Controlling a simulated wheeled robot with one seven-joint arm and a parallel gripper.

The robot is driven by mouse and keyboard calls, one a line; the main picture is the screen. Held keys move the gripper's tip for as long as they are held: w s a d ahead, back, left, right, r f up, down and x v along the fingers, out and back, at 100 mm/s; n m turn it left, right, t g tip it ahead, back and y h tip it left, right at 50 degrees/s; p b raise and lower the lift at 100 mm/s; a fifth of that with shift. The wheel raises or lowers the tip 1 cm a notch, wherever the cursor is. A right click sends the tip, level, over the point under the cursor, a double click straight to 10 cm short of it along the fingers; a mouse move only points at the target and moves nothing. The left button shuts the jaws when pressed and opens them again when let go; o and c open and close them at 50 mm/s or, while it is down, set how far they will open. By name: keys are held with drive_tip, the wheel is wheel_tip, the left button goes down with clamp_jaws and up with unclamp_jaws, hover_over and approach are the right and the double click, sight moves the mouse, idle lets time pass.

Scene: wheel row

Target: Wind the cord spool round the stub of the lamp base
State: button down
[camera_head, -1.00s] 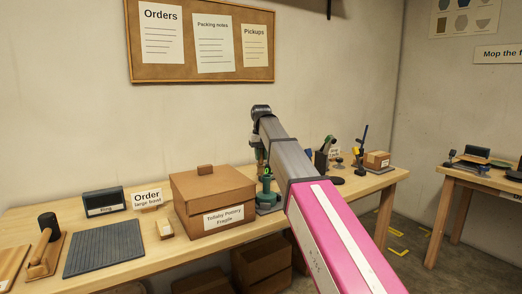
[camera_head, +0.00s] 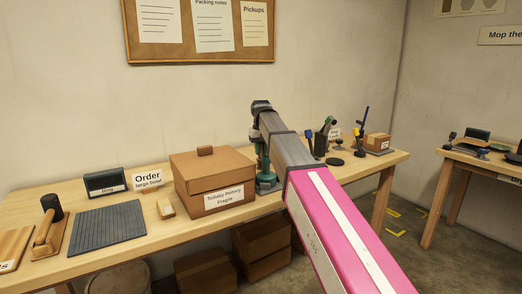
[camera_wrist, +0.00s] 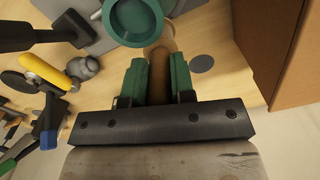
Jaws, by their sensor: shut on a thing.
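My gripper (camera_wrist: 157,83) points down, its green fingers shut on a brown, rod-like piece that I take to be the cord spool (camera_wrist: 160,62). A tan rounded part shows beyond the fingers. A teal round piece with a raised rim, seemingly the lamp base (camera_wrist: 138,38), sits on a grey plate just beyond the fingertips. I cannot tell whether the held piece touches it. In the head view, the lamp base (camera_head: 267,181) is partly hidden behind my arm, beside the carton. The stub and any cord are not clear to see.
A lidded cardboard carton (camera_head: 214,180) stands close left of the lamp base; its wall also shows at right in the wrist view (camera_wrist: 275,50). Several tools and a small box (camera_head: 376,141) stand to the right. A ribbed dark mat (camera_head: 107,225) lies at left on the bench.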

drive_tip(key=shift+r, duration=5)
